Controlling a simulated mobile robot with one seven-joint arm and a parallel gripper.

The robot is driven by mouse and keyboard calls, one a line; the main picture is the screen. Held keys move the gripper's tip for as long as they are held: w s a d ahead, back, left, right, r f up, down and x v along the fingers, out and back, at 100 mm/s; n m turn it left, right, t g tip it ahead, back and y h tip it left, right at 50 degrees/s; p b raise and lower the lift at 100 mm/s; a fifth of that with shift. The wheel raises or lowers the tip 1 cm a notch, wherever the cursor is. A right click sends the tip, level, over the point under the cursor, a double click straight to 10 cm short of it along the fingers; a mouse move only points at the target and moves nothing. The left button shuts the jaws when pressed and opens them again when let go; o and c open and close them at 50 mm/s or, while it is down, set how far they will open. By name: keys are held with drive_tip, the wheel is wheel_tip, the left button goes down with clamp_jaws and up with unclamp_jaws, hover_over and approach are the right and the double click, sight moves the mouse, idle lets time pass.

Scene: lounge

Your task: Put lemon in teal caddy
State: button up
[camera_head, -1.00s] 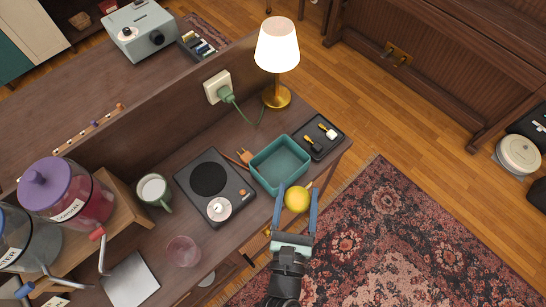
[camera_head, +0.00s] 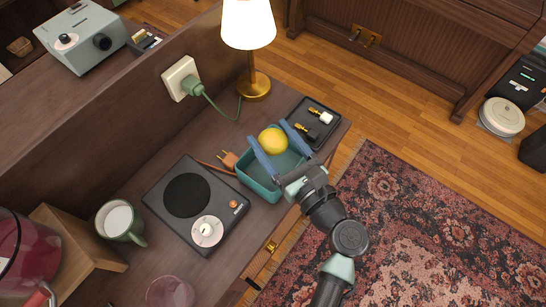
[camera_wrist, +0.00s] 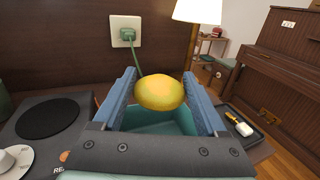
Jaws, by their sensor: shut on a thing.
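The yellow lemon (camera_head: 273,141) is held between the two blue fingers of my gripper (camera_head: 277,143). In the wrist view the lemon (camera_wrist: 160,92) sits between the fingertips, above the open teal caddy. The teal caddy (camera_head: 262,187) is a rectangular open box on the dark wooden desk. My gripper reaches over it from its front right side. Part of the caddy's front right rim is hidden behind my gripper. The part of the caddy's inside that shows is bare.
A black tray (camera_head: 327,120) with small connectors lies right of the caddy. A dark turntable-like device (camera_head: 180,235) sits to its left. The lit lamp (camera_head: 254,90) stands behind, near a green plug and cord (camera_head: 191,86). A green mug (camera_head: 121,222) stands further left.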

sight(273, 153)
wheel_tip(273, 153, down, 6)
drive_tip(key=shift+r+b, duration=0.25)
drive_tip(key=shift+b, duration=0.25)
